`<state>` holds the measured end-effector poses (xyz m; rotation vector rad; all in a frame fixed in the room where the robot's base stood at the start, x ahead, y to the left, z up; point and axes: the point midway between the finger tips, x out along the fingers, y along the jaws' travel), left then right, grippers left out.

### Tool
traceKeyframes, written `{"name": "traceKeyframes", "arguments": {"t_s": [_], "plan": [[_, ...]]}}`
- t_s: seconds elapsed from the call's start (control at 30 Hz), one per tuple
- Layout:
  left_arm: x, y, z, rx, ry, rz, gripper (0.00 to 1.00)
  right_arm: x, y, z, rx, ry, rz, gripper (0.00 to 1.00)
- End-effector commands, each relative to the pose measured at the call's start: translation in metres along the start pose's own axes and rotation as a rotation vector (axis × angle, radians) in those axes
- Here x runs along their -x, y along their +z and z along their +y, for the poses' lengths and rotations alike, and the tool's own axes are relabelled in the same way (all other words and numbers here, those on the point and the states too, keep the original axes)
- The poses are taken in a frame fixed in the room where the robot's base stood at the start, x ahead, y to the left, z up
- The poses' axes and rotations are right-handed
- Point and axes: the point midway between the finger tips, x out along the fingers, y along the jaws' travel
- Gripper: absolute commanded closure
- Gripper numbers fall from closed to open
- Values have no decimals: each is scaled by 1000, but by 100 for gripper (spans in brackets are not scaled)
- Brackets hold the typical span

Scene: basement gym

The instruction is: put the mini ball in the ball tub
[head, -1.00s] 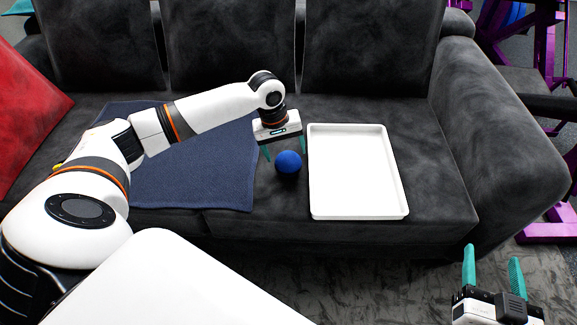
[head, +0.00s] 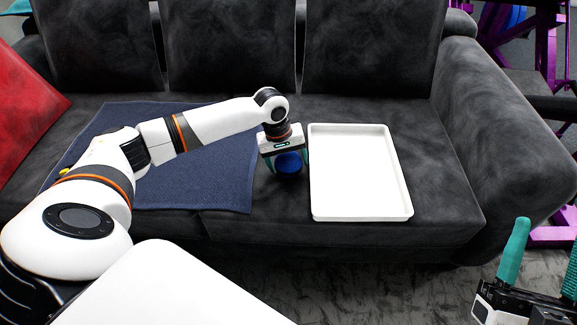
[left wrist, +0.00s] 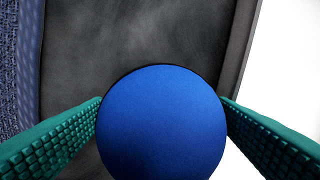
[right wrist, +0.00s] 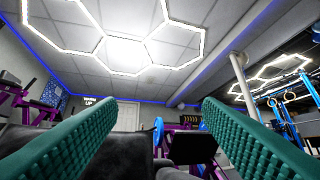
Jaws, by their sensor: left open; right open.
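The mini ball is a blue ball (head: 289,162) on the dark sofa seat, just left of the white tray. My left gripper (head: 288,168) is over it with its teal fingers on either side, open. In the left wrist view the ball (left wrist: 161,125) fills the space between the two fingers, close to both; whether they touch it I cannot tell. The ball tub appears to be the shallow white rectangular tray (head: 318,212), which lies empty on the seat; its edge shows in the left wrist view. My right gripper (head: 545,260) is open and empty at the lower right, in front of the sofa.
A dark blue towel (head: 200,180) lies on the seat left of the ball. A red cushion (head: 25,110) leans at the far left. The sofa's right armrest (head: 500,150) rises beyond the tray. Purple gym equipment (head: 550,60) stands behind at the right.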

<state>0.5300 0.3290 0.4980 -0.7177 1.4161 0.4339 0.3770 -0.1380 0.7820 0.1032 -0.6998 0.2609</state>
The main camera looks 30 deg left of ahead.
Motion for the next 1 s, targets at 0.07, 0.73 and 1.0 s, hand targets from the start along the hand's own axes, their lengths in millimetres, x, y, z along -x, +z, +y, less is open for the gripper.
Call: {"name": "traceKeyframes", "arguments": {"t_s": [0.07,0.73,1.0], "plan": [[-4,0,0,0,-1,-1,23,1,5,1,-2,2,-41,40],[-5,0,0,-1,-1,0,58,1,10,1,-3,2,-67,40],[0,0,-1,-1,-1,0,58,-1,6,1,-2,1,-33,40]]}}
